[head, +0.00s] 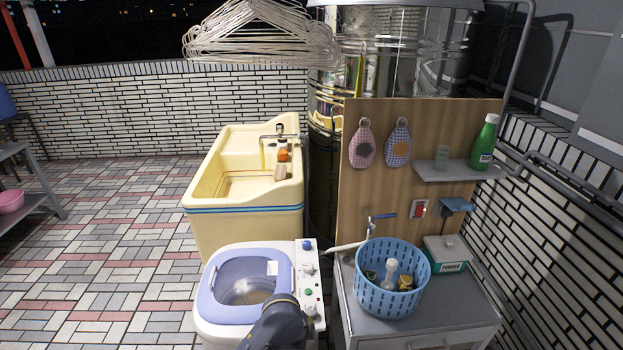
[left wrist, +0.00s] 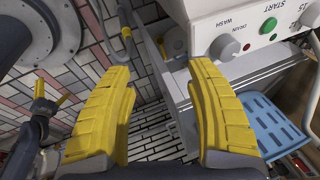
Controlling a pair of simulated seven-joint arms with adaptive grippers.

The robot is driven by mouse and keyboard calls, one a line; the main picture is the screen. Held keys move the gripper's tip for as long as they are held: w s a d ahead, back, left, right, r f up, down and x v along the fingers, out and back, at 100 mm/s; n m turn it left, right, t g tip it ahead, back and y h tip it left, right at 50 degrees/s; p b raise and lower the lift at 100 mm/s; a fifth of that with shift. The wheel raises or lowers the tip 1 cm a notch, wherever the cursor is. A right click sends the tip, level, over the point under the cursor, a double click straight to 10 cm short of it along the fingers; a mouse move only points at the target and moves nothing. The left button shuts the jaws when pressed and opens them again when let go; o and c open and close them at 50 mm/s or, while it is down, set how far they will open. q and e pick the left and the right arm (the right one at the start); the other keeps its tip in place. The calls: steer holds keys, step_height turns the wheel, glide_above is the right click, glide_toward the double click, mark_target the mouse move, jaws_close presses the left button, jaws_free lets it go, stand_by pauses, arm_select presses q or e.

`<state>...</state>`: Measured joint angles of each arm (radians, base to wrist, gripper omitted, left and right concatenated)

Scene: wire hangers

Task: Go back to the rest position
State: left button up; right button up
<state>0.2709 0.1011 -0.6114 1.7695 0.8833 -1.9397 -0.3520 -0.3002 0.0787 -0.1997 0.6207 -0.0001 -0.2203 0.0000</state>
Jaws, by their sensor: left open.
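My left gripper (left wrist: 165,85) is open in the left wrist view. Its two yellow fingers stand wide apart with nothing between them, below the washing machine's control panel (left wrist: 250,30). In the head view a dark arm link of mine covers the front of the small washing machine (head: 212,305), and no gripper fingers show. A small dark part with yellow tips (left wrist: 45,100) at the left of the left wrist view may be my right gripper; its state is unclear. A bunch of wire hangers (head: 260,40) hangs at the top of the head view, away from my arm.
A cream sink (head: 240,215) stands behind the washing machine. A blue basket (head: 390,300) holding small items sits on a grey cabinet (head: 455,318) at the right. A wooden board (head: 430,135) stands behind it. The tiled floor (head: 110,220) at left is mostly clear.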

arm_select(q)
steer(key=s+a+r+n+t+y, duration=0.2)
steer(key=s+a+r+n+y, duration=0.3)
steer(key=s+a, duration=0.8)
steer(key=s+a+r+n+t+y, duration=0.15)
steer(key=s+a+n, duration=0.65)
steer(key=a, duration=0.9)
steer(key=s+d+f+g+h, duration=0.1)
steer(key=s+d+f, duration=0.1)
steer(key=f, duration=0.9)
steer(key=s+d+f+h, duration=0.1)
steer(key=d+f, duration=0.1)
steer(key=f, duration=0.8)
steer(key=s+d+f+g+h, duration=0.1)
steer(key=s+d+f, duration=0.1)
steer(key=f, duration=0.9)
steer(key=s+f+n+g+h, duration=0.1)
steer(key=s+f+n+g, duration=0.1)
steer(key=s+f, duration=1.7)
steer(key=shift+s+f+g, duration=0.3)
steer(key=shift+s+g, duration=0.25)
steer(key=shift+s, duration=0.4)
steer(key=shift+d, duration=0.1)
